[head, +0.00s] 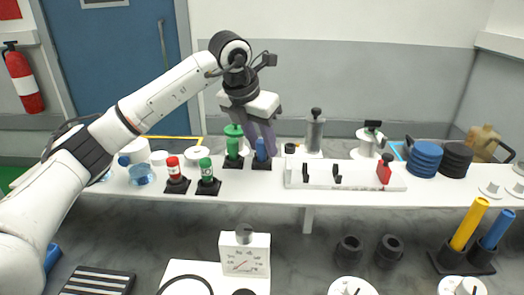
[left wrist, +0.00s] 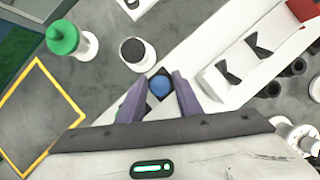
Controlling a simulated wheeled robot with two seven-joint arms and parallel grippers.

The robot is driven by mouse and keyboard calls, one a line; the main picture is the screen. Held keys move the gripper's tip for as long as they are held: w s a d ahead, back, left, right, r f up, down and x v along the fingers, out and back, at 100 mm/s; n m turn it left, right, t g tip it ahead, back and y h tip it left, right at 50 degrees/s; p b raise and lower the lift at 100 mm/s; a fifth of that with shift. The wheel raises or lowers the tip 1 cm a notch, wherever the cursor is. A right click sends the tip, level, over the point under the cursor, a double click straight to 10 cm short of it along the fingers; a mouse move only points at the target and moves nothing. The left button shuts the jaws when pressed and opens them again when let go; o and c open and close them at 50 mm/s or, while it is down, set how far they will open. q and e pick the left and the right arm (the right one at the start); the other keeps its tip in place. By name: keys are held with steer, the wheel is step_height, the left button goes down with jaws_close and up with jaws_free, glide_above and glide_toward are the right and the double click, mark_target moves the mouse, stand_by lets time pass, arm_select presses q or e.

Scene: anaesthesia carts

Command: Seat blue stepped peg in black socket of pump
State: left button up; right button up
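A blue stepped peg (head: 261,150) stands upright in a square black base (head: 262,163) on the white bench. Its round blue top (left wrist: 160,86) shows from above in the left wrist view. My left gripper (head: 262,146) points down over it. In the left wrist view, the purple fingers (left wrist: 160,96) are spread to either side of the peg; I cannot tell whether they touch it. Two dark hollow cylinders, a left one (head: 349,250) and a right one (head: 388,252), stand in front of the bench. I cannot tell which item is the pump's black socket. My right gripper is not in view.
Green (head: 208,170), red (head: 174,170) and another green peg (head: 232,150) stand left of the blue one. A white rack with black hooks (head: 345,183) is close on the right. A gauge box (head: 245,254) is in front. Yellow (head: 469,223) and blue (head: 497,229) rods stand far right.

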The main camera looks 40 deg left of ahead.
mark_target(261, 141)
arm_select(q)
steer(key=c, duration=0.7)
steer(key=shift+r, duration=0.1)
step_height(261, 141, up, 10)
steer(key=shift+f, duration=0.15)
steer(key=shift+s, duration=0.1)
